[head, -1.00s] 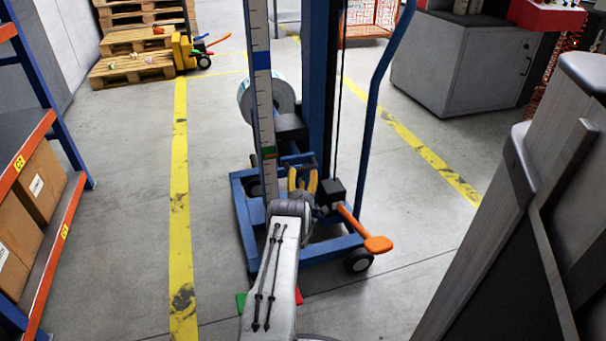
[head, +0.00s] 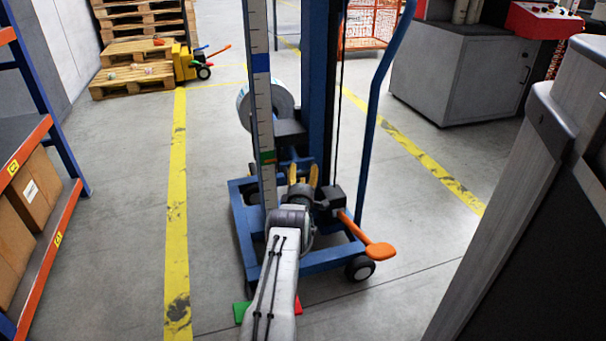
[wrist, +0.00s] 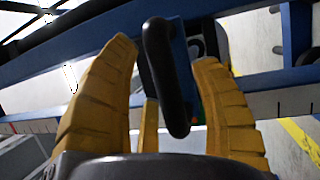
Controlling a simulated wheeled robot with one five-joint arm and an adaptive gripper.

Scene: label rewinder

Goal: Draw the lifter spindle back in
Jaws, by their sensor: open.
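The blue lifter (head: 317,100) stands upright ahead of me, with a ruled scale on its mast. A pale roll (head: 280,105) shows behind the mast at carriage height, beside a black block (head: 290,132). The spindle itself cannot be made out. My gripper (head: 303,172) is in front of the lifter's lower mast with its yellow fingers pointing at it. In the wrist view, my gripper (wrist: 168,58) is open. A black bar handle (wrist: 166,80) lies between its fingers, with visible gaps on both sides. The fingers do not appear to touch the bar.
An orange pedal-like lever (head: 378,250) sticks out right of the lifter's wheeled blue base (head: 325,260). A grey cabinet (head: 460,75) stands at back right. A shelf with cartons (head: 38,185) is at left. Pallets (head: 135,80) stand at back left. The floor between is clear.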

